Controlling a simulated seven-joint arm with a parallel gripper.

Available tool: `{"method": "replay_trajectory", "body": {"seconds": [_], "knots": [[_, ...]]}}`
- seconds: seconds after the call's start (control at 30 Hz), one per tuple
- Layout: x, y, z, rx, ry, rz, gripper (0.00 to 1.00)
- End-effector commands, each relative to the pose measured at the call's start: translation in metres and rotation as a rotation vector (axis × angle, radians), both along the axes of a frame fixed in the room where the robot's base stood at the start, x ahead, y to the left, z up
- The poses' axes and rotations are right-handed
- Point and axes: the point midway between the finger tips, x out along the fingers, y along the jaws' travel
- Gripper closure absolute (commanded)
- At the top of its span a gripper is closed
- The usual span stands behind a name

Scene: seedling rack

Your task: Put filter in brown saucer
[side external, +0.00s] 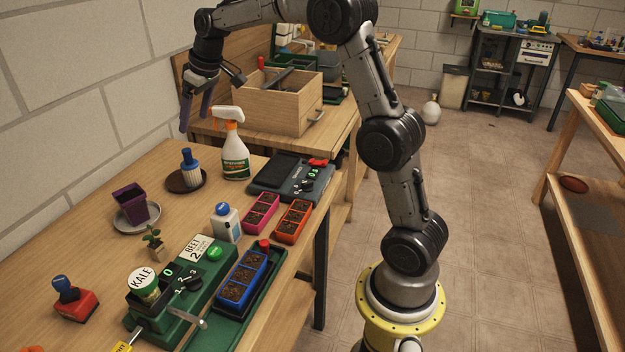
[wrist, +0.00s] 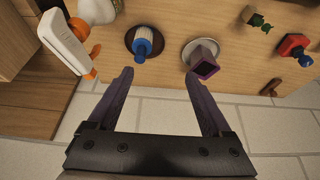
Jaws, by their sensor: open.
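The filter (side external: 191,168), a white ribbed cylinder with a blue cap and base, stands upright in the brown saucer (side external: 173,183) toward the back of the bench. In the wrist view the filter (wrist: 142,48) also lies over the brown saucer (wrist: 129,36), within its rim. My gripper (side external: 194,116) is open and empty, raised above the bench behind the filter and apart from it. Its two purple fingers spread wide in the wrist view (wrist: 158,74), with nothing between them.
A spray bottle (side external: 235,155) stands close right of the saucer. A purple pot (side external: 130,203) sits on a grey saucer (side external: 146,222) to the left. Seed trays, a white bottle (side external: 225,222) and a green device (side external: 176,304) fill the front. A wooden box (side external: 272,105) stands behind.

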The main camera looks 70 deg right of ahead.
Motion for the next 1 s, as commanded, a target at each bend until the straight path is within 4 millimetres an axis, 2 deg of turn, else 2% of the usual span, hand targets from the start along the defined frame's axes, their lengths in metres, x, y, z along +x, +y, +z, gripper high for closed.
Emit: {"method": "replay_trajectory", "body": {"seconds": [0.03,0.1,0.3,0.47,0.6,0.7,0.8,0.9,1.0], "knots": [[-0.021,0.017,0.017,-0.003,-0.011,0.005,0.17],[-0.05,0.037,0.029,-0.006,-0.015,0.005,0.17],[-0.138,0.084,0.05,-0.007,-0.034,0.004,0.17],[-0.212,0.111,0.046,-0.006,-0.05,0.004,0.17],[-0.274,0.128,0.029,-0.004,-0.066,0.005,0.17],[-0.309,0.134,0.013,-0.002,-0.077,0.004,0.17],[-0.334,0.138,-0.002,0.001,-0.083,0.003,0.17],[-0.348,0.139,-0.012,0.002,-0.087,0.002,0.17],[-0.354,0.139,-0.017,0.003,-0.088,0.001,0.17]]}}
